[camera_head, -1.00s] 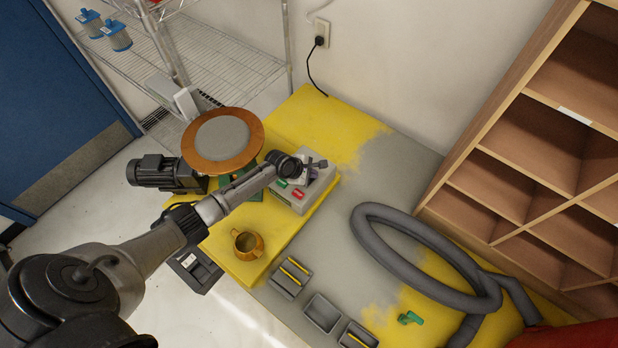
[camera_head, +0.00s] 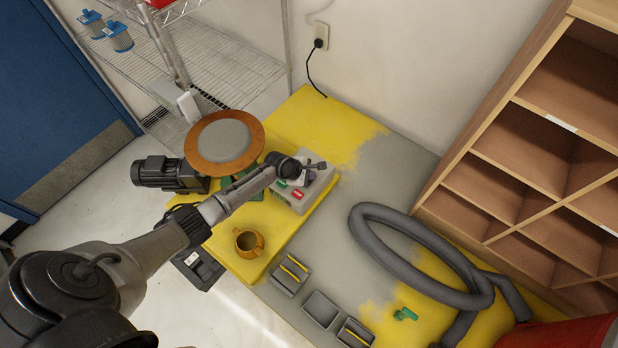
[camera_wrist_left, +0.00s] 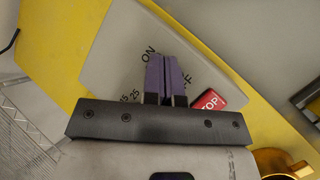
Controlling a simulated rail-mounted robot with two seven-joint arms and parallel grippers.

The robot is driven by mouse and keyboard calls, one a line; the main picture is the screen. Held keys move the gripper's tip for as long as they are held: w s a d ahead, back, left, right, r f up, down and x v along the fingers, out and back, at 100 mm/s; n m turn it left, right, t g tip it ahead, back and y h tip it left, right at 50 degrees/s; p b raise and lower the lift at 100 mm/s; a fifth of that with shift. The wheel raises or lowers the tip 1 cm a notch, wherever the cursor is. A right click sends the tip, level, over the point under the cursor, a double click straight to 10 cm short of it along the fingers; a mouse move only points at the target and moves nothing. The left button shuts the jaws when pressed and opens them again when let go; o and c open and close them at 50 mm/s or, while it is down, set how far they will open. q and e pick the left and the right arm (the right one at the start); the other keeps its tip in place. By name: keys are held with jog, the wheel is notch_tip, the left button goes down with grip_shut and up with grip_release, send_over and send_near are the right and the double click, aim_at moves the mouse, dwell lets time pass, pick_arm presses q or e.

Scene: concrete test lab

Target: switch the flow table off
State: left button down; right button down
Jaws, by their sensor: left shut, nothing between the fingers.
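The flow table (camera_head: 224,141) has a round grey top with a copper-coloured rim, with a dark motor (camera_head: 168,174) at its left. Its grey control box (camera_head: 301,197) stands to the right on the yellow platform and carries a green button (camera_head: 281,183) and a red button (camera_head: 297,194). My left gripper (camera_head: 312,168) is over the box. In the left wrist view its purple fingers (camera_wrist_left: 164,75) are shut with nothing between them, over the panel (camera_wrist_left: 115,58) between the "ON" and partly covered "OFF" markings. The red STOP button (camera_wrist_left: 209,100) is right of the fingers. Any switch under the fingers is hidden.
A brass-coloured cup (camera_head: 248,242) stands near the platform's front edge. Small grey trays (camera_head: 321,310), a thick grey hose (camera_head: 380,250) and a green object (camera_head: 405,314) lie to the right. A wooden shelf unit (camera_head: 480,180) bounds the right side.

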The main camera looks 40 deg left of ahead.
pick_arm(q)
jog(key=r+p, duration=0.2)
jog(key=r, duration=0.1)
jog(key=shift+w+r, duration=0.25)
jog(key=shift+w, duration=0.15)
jog(key=shift+a, duration=0.1)
jog(key=shift+w, duration=0.1)
